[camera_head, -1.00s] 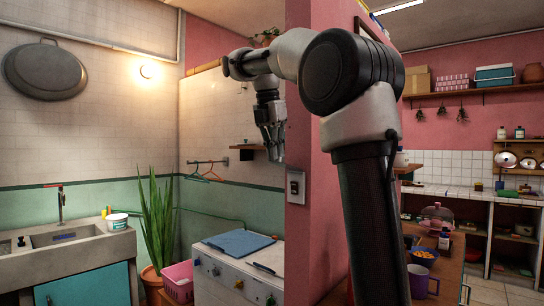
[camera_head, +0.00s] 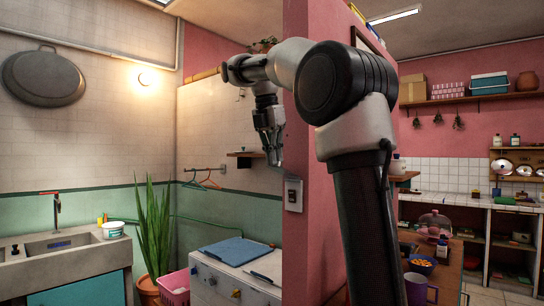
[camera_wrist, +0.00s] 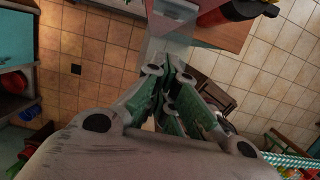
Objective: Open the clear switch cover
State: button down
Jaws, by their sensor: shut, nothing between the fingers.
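The switch (camera_head: 293,194) is a small pale plate with a dark upper part on the narrow end of the pink wall. Its clear cover is too small there to tell shut from raised. A translucent pale box shape, possibly the clear cover (camera_wrist: 176,10), shows at the top of the wrist view. My gripper (camera_head: 276,160) points down in front of the wall end, just above and left of the switch. Its fingers are together and empty. It also shows in the wrist view (camera_wrist: 168,100), fingers closed; I cannot tell whether it touches the cover.
A white stove (camera_head: 232,280) with a blue board (camera_head: 236,250) stands below left. A small shelf (camera_head: 246,154) and hangers (camera_head: 208,180) are on the tiled wall behind. Tiled floor (camera_wrist: 100,45) lies below.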

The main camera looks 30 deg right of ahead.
jog(key=shift+w+d+r, duration=0.2)
jog(key=shift+d, duration=0.45)
jog(key=c, duration=1.8)
grip_release()
jog(key=shift+c, duration=0.2)
jog(key=o, duration=0.7)
jog(key=v, duration=0.6)
jog(key=shift+a, duration=0.35)
jog(key=shift+s+a+r, duration=0.3)
jog(key=shift+a+r, duration=0.1)
jog(key=shift+r, duration=0.1)
